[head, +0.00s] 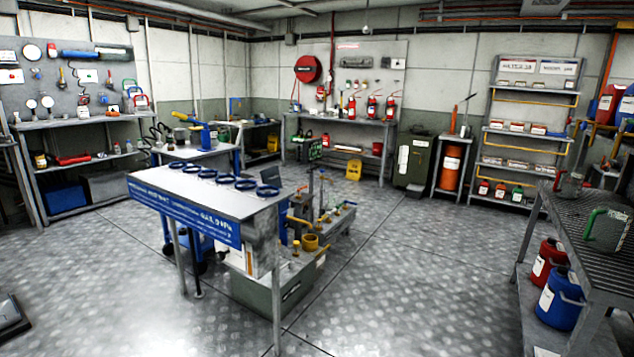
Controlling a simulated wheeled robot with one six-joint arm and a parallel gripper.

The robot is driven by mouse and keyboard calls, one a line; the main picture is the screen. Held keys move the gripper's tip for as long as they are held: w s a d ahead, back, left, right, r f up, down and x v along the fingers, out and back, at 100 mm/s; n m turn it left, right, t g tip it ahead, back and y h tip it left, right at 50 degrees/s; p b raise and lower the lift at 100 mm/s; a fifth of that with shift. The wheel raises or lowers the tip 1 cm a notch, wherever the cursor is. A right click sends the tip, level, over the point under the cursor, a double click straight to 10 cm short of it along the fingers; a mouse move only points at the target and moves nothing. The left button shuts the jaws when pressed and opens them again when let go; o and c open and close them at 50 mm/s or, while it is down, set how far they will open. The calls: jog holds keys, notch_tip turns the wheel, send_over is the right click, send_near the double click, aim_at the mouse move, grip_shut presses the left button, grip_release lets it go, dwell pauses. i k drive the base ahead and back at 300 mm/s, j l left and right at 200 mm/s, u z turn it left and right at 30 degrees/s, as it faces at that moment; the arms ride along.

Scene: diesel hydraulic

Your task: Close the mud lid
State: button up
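I cannot tell for certain which thing has the mud lid. A tall dark green bin (417,163) with a pale label stands on the floor by the back wall. Its top is small in the picture, and I cannot tell whether a lid there is open or shut. A low grey-green box (270,297) stands on the floor under the near table, with valves and pipe fittings on and behind it. Its top is partly hidden. My gripper does not show in the view.
A table with a blue front panel (185,212) and several dark rings stands in mid-room. A grated workbench (590,245) is at right, with red (548,262) and blue (560,298) canisters below. Shelves line the walls. The floor (430,265) between table and workbench is clear.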

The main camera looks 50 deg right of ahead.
aim_at(271, 176)
jog(key=z, duration=1.1)
jog(key=i+z, duration=0.35)
jog(key=i, duration=0.45)
jog(key=i+j+z, duration=0.15)
jog(key=i+z, duration=0.15)
jog(key=i, duration=0.55)
jog(key=i+j+z, duration=0.1)
jog(key=i+z, duration=0.35)
jog(key=i, duration=1.25)
jog(key=i+z, duration=0.15)
jog(key=i, duration=0.7)
jog(key=i+z, duration=0.15)
jog(key=i, duration=0.7)
jog(key=i+u, duration=0.15)
jog(key=i, duration=1.5)
jog(key=i+u, duration=0.25)
jog(key=i, duration=0.3)
jog(key=i+l+u, duration=0.1)
jog(key=i+u, duration=0.2)
jog(key=i, duration=0.3)
jog(key=i+l+u, duration=0.25)
jog(key=i, duration=0.3)
jog(key=i+j+u, duration=0.3)
jog(key=i+u, duration=0.15)
jog(key=i+j+u, duration=0.1)
jog(key=i+u, duration=0.4)
jog(key=i+l+u, duration=0.1)
jog(key=i+u, duration=0.35)
